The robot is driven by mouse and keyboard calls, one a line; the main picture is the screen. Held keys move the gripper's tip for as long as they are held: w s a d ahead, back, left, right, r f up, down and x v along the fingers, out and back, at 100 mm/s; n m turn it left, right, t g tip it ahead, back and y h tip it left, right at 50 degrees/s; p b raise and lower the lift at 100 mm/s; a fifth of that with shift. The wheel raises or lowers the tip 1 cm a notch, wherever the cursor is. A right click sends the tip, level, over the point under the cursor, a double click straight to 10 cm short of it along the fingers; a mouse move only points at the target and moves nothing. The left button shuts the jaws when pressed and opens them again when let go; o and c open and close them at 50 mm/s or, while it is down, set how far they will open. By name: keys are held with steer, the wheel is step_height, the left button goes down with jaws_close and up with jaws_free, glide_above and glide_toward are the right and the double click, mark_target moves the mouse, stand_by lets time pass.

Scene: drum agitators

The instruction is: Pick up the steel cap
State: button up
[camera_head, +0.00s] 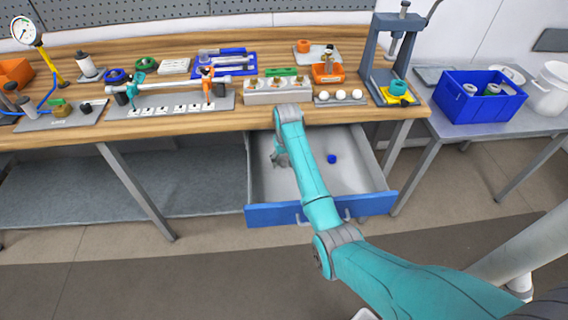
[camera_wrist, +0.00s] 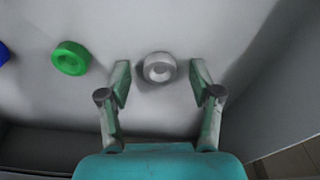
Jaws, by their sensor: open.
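My gripper (camera_wrist: 160,72) is open, with one finger on each side of the cap. The cap lies between the fingertips, with a small gap visible on both sides. I cannot tell how far above the floor the fingertips are. In the head view my gripper (camera_head: 281,160) reaches down into the open drawer (camera_head: 360,160), and the cap is hidden there.
A green cap (camera_wrist: 70,58) lies left of the steel cap, and a blue cap (camera_wrist: 3,54) is further left; the blue one also shows in the head view (camera_head: 332,159). Drawer walls stand close around my gripper. The wooden bench (camera_head: 200,125) carries several tools above the drawer.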

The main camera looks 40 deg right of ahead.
jaws_close()
